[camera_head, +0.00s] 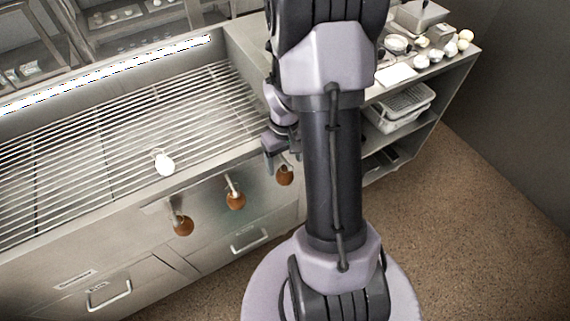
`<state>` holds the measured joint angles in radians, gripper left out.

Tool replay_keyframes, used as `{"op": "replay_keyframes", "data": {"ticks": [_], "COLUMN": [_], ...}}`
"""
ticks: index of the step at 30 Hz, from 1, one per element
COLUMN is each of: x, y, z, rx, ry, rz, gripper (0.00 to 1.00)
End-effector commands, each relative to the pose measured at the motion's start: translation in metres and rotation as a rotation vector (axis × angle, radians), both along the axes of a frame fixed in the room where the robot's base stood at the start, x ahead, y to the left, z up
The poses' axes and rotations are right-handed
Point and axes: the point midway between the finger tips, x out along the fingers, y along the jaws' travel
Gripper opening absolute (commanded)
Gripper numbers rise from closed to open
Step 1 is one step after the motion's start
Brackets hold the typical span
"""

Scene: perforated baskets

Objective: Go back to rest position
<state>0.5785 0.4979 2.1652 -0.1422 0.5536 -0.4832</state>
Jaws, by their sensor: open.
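My arm stands upright through the middle of the head view and folds at the top edge. My gripper (272,152) shows small and partly hidden at the left side of my arm, pointing down near the grill counter's right front edge. It is open, and nothing shows between its fingers. A white perforated basket (408,101) sits on the shelf under the side table at right, to the right of my arm and well apart from the gripper.
A grill (100,140) with a white object (164,163) on its front edge fills the left. The side table (465,52) holds bowls and round items. Open floor (480,230) lies at right.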

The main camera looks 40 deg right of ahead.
Motion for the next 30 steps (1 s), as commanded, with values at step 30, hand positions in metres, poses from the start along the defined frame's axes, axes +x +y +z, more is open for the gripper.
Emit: {"op": "replay_keyframes", "data": {"ticks": [30], "x": [-0.034], "y": [0.182], "z": [0.283], "rx": [0.067], "ry": [-0.372], "rz": [-0.099], "gripper": [0.73]}}
